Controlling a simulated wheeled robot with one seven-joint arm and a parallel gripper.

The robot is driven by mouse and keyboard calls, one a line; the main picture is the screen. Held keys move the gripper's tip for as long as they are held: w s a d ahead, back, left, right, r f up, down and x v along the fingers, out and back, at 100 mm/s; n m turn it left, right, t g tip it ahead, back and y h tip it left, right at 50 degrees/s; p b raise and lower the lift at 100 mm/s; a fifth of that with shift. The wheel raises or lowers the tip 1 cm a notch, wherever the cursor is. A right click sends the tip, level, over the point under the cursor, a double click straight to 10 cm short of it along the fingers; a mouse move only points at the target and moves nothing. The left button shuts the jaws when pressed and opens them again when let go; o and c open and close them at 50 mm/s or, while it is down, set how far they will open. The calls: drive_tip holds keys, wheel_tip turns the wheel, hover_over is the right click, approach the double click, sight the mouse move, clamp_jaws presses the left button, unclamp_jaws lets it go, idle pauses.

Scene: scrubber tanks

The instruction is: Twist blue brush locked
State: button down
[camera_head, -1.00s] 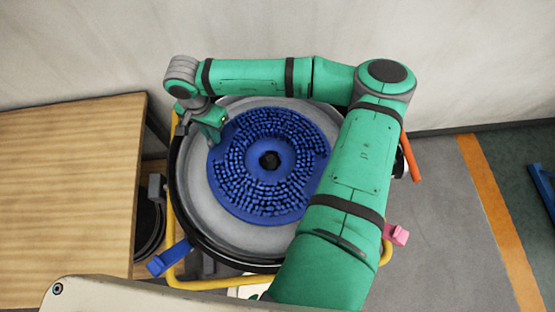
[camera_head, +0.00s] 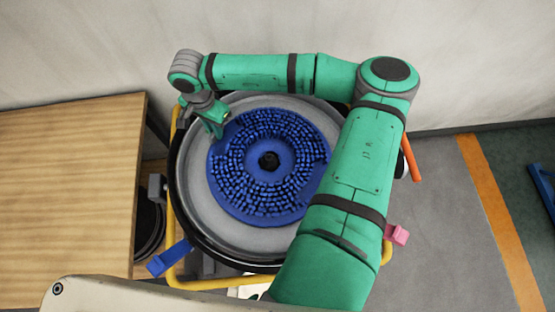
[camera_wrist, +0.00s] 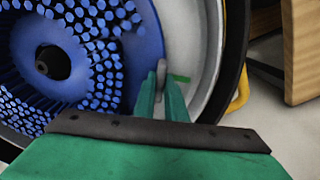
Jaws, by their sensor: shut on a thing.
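The blue brush (camera_head: 268,208) is a round disc with rings of blue bristles and a dark centre hole. It lies bristles up on the round grey deck (camera_head: 197,190) of the scrubber. My gripper (camera_head: 219,132) is at the brush's upper left edge in the head view. In the wrist view my gripper's green fingers (camera_wrist: 162,95) are close together around a small grey piece at the outer edge of the brush (camera_wrist: 140,55). The contact is partly hidden by the fingers.
A wooden table (camera_head: 65,200) stands close on the left. A yellow frame (camera_head: 225,285) runs around the deck, with a blue handle (camera_head: 170,258), a pink block (camera_head: 397,234) and an orange lever (camera_head: 411,158). A wall is behind. My arm covers the deck's right side.

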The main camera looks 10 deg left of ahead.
drive_tip(key=shift+w+d, duration=0.15)
drive_tip(key=shift+w, duration=0.1)
drive_tip(key=c, duration=1.7)
unclamp_jaws()
wheel_tip(320, 180, up, 11)
drive_tip(key=shift+f, duration=0.1)
